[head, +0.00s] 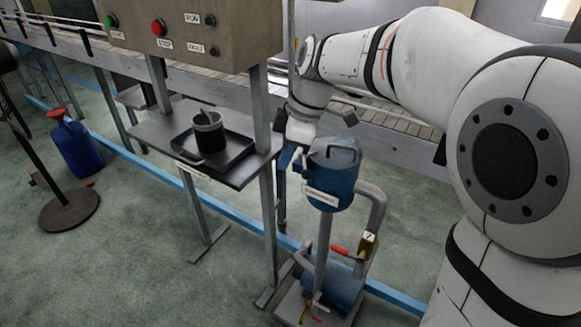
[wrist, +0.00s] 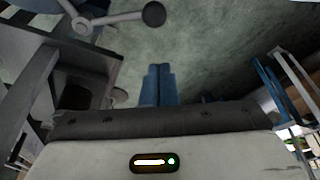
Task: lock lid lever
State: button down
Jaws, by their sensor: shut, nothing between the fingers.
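The blue tank (head: 331,190) stands on a pipe stand, with its lid (head: 336,148) on top. In the wrist view, a grey lever with a black ball knob (wrist: 153,14) runs across the top from a round hub (wrist: 82,26). I take this to be the lid lever; in the head view it is too small to make out clearly. My gripper (head: 288,158) is at the left side of the tank, near the lid. In the wrist view its blue fingers (wrist: 157,84) are together and empty, apart from the knob in the picture.
A grey shelf (head: 165,135) left of the tank holds a black tray (head: 238,158) with a dark pot (head: 208,132). A control box (head: 195,25) hangs above. A yellow-tagged valve (head: 368,243) and pipes sit below the tank. A blue canister (head: 75,150) stands on the floor at left.

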jog(key=v, duration=0.6)
jog(key=s+d+f+m+t+h+p, duration=0.1)
jog(key=s+d+f+m+p, duration=0.1)
jog(key=s+d+m, duration=0.6)
jog(key=s+d+f+m+t+h+p, duration=0.1)
jog(key=s+d+f+m+h+p, duration=0.1)
jog(key=s+d+f+m, duration=0.3)
jog(key=shift+s+d+f+m+t+h+p, duration=0.3)
jog(key=shift+s+d+m+p, duration=0.35)
jog(key=shift+s+d+m, duration=1.5)
jog(key=shift+w+a+r+m, duration=0.1)
jog(key=shift+w+a+m, duration=0.45)
jog(key=shift+a, duration=0.05)
